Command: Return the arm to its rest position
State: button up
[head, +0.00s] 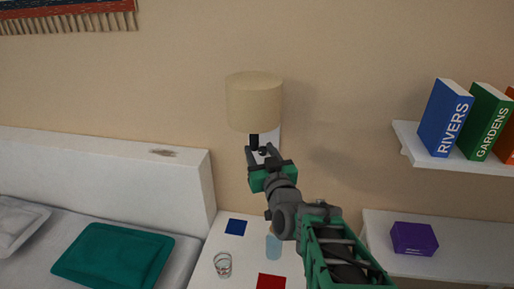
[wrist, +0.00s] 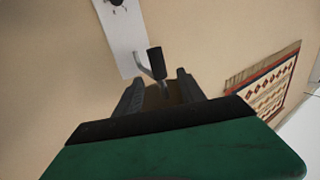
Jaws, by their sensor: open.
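My gripper (head: 261,156) is raised in front of the wall, just below the beige lampshade (head: 254,101) in the head view. Its two fingers stand apart, and I see nothing held between them. In the wrist view my gripper (wrist: 160,92) points at a wall fitting with a white plate (wrist: 120,35) and a dark-tipped arm (wrist: 156,62). The dark tip shows between and just beyond the fingers; I cannot tell whether they touch it. Part of the white plate shows behind the gripper in the head view.
Below my arm is a white surface with a clear glass (head: 222,264), a blue square (head: 236,227), a red square (head: 271,281) and a light blue object (head: 273,247). At right are a shelf (head: 473,163) with books and a purple box (head: 414,238). A bed with a teal pillow (head: 113,257) is left.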

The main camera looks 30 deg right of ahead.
jog(key=shift+s, duration=0.15)
jog(key=s+a+f+m+g+y, duration=0.1)
jog(key=s+f+g, duration=0.4)
jog(key=f, duration=0.4)
jog(key=s+f+m+g+y, duration=0.1)
jog(key=s+f+g, duration=0.35)
jog(key=f, duration=0.55)
jog(key=s+a+f+g, duration=0.1)
jog(key=s+a+g, duration=0.1)
jog(key=s+g, duration=0.6)
jog(key=a+r+n+t+y, duration=0.1)
jog(key=a+r+n+t, duration=0.2)
jog(key=a+r, duration=0.3)
jog(key=a+n, duration=0.1)
jog(key=a, duration=0.3)
jog(key=shift+w+a+r, duration=0.2)
jog(key=shift+w+a, duration=0.15)
jog(key=shift+a, duration=0.05)
